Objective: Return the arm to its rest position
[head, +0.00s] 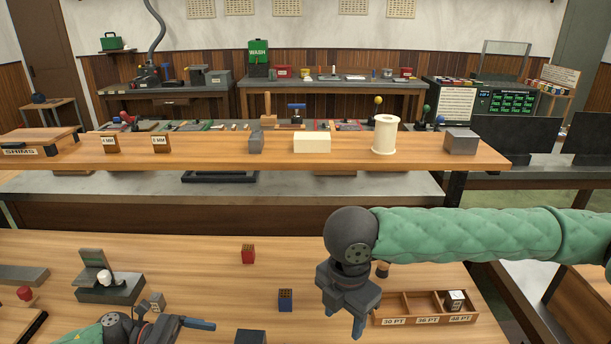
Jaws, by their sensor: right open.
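My right arm comes in from the right, and its gripper (345,314) hangs over the table, fingers down. It is open with nothing seen between its blue fingers. It is just left of the wooden tray (420,321), labelled 30 PT, 36 PT and 48 PT. A dark block with a pale marked face (455,300) sits in the 48 PT compartment; the other two look empty where visible. My left gripper (200,324) lies low at the lower left, its blue fingertip pointing right. Whether it is open is unclear.
A red block (248,254) and a blue block (286,299) stand on the table. A grey block (157,301) is close to my left gripper, beside a dark fixture (110,289). A raised wooden shelf (220,151) crosses behind.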

